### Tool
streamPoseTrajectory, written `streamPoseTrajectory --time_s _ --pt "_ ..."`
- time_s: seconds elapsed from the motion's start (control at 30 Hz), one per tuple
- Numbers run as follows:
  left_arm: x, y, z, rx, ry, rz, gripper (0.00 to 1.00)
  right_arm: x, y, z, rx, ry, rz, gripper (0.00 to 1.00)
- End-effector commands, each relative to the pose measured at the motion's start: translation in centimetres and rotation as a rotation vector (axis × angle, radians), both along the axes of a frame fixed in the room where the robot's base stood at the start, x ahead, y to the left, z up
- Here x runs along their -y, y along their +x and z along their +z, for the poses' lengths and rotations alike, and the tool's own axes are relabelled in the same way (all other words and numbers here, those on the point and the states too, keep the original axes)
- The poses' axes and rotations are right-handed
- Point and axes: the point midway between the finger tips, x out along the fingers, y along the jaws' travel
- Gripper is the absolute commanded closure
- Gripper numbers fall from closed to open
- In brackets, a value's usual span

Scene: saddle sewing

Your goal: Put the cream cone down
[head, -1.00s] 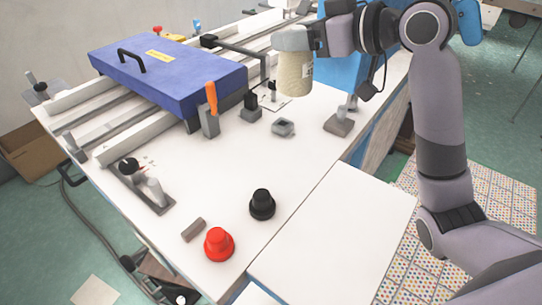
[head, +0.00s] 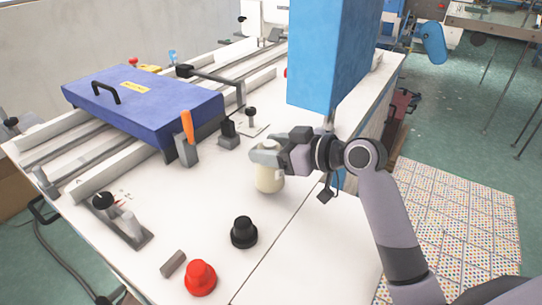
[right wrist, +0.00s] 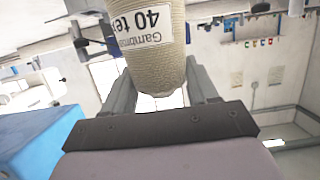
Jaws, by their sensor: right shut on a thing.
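The cream cone (head: 268,181) is upright in my right gripper (head: 266,157), over the white table top behind the black knob. The fingers close around its upper part and hide some of it. I cannot tell whether its base touches the table. In the right wrist view the cone (right wrist: 157,65) sits between the two fingers, with a white printed label on its side. My left gripper is not in view.
A black knob (head: 244,232), a red knob (head: 200,278) and a grey block (head: 173,263) are at the front. An orange-handled clamp (head: 187,135) and a blue box (head: 150,108) stand left. A tall blue column (head: 332,55) rises behind the gripper. White table around the cone is clear.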

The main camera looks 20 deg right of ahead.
Motion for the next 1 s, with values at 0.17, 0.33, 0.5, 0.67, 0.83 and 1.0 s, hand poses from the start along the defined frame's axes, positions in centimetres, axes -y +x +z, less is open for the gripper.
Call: streamPoseTrajectory --time_s 0.17,0.33,0.5,0.67,0.83,1.0 --pt "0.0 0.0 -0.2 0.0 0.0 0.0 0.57 0.0 0.0 -1.9 0.001 0.002 -0.002 1.0" --pt "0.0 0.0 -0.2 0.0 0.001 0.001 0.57 0.0 0.0 -1.9 0.003 0.0 -0.002 1.0" --pt "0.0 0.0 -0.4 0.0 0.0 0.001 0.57 0.1 0.0 -2.2 0.002 -0.001 -0.002 1.0" --pt "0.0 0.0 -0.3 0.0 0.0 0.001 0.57 0.0 0.0 -2.2 -0.001 -0.001 -0.001 0.16" --pt "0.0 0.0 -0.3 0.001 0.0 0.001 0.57 0.0 0.0 -2.2 0.0 0.0 -0.001 0.16" --pt "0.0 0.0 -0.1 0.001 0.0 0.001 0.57 0.2 -0.2 -1.9 0.001 -0.001 -0.002 0.16"
